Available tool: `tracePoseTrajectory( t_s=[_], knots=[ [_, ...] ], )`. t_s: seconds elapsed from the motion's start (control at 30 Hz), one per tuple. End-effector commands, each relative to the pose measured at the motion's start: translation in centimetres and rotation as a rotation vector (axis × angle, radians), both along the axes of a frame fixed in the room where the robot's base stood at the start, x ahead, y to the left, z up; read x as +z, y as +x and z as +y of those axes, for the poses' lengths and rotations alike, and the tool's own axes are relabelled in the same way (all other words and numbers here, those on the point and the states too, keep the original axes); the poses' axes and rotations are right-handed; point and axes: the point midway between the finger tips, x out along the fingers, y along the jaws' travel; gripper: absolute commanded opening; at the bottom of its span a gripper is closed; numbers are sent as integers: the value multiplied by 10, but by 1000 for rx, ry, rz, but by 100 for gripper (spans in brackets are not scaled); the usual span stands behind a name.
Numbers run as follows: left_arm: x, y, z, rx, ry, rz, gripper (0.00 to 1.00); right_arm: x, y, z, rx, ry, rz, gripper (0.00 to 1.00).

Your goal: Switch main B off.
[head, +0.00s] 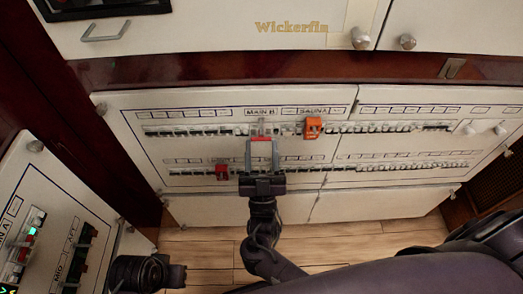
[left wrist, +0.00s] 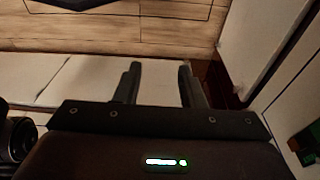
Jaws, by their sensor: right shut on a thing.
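The main B breaker (head: 262,127) sits in the upper row of the cream wall panel (head: 230,151), under a label reading MAIN B (head: 261,113). My right gripper (head: 262,143) is at this breaker from below, its two fingers on either side of it and shut on its switch. A red part shows between the fingertips; they hide much of the breaker, and I cannot tell the switch's position. My left gripper (left wrist: 158,82) shows in the left wrist view, open and empty, with its fingers apart above a pale panel and wooden floor.
An orange lockout piece (head: 313,127) sits right of main B, near the SAUNA label. A red piece (head: 222,172) is in the lower row. Another breaker panel (head: 52,222), marked MAIN A, stands at the lower left. Wooden floor (head: 365,246) lies below.

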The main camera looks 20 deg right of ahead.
Motion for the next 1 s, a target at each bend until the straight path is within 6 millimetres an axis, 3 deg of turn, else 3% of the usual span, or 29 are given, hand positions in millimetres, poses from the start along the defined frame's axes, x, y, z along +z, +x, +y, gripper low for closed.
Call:
tracePoseTrajectory(
  t_s=[0.1, 0.13, 0.3, 0.67, 1.0],
  knots=[
    [0, 0, 0, 0, 0, 0, 36, -2, 0, 0, 1, -1, 3, 23],
    [0, 0, 0, 0, -1, 0, 36, -2, 0, 0, 1, -1, 3, 47],
    [0, 0, 0, 0, -1, 0, 36, -1, 0, 0, 1, -1, 2, 67],
    [-3, 1, -1, -1, -3, -5, 36, -7, -5, 1, -1, 0, 2, 67],
    [-10, 8, -17, -33, -47, -93, 36, -45, -44, 12, -1, 1, 5, 67]
  ],
)
